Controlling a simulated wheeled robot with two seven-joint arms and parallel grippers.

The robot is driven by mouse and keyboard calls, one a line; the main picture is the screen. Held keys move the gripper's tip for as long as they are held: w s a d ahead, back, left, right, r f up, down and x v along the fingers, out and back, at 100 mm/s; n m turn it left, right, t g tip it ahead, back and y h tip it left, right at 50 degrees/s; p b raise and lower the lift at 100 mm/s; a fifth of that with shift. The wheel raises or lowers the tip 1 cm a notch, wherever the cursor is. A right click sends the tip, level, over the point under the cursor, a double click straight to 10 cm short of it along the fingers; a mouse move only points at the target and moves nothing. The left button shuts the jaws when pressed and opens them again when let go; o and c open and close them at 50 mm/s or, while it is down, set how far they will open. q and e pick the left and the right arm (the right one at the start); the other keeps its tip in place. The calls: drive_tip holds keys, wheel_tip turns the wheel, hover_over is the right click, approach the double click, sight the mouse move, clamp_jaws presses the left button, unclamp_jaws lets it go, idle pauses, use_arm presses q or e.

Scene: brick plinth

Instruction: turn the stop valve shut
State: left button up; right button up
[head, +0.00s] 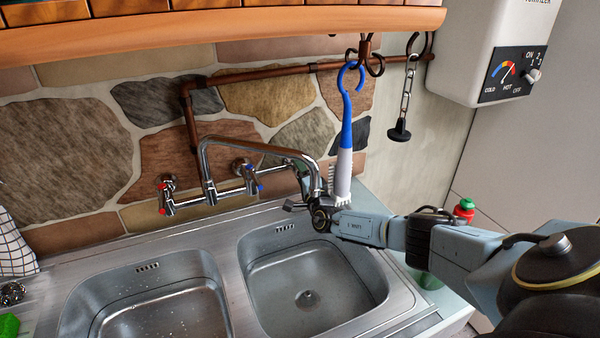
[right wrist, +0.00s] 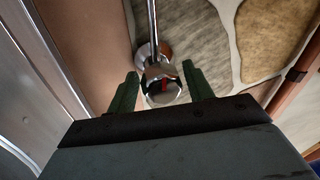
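The stop valve (right wrist: 162,86) shows in the right wrist view as a chrome fitting with a red mark, set on a round wall flange with a thin chrome pipe running up from it. My right gripper (right wrist: 160,85) is open, with one green finger on each side of the valve. Small gaps show between the fingers and the valve, so it is not clamped. In the head view my right gripper (head: 306,184) reaches in from the right behind the tap spout, close to the wall. The spout and my wrist hide most of the fingers and the valve there. My left gripper is not in view.
A chrome mixer tap (head: 208,165) with red and blue handles stands over a double steel sink (head: 232,300). A blue-and-white brush (head: 346,135) and a plug on a chain (head: 401,128) hang close above my right wrist. A water heater (head: 480,50) is at upper right.

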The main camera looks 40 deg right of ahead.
drive_tip(key=shift+s+a+f+p, duration=0.15)
drive_tip(key=shift+s+p, duration=0.2)
drive_tip(key=shift+s, duration=0.25)
drive_tip(key=p+v, duration=0.2)
drive_tip(key=v, duration=1)
drive_tip(key=shift+p, duration=0.3)
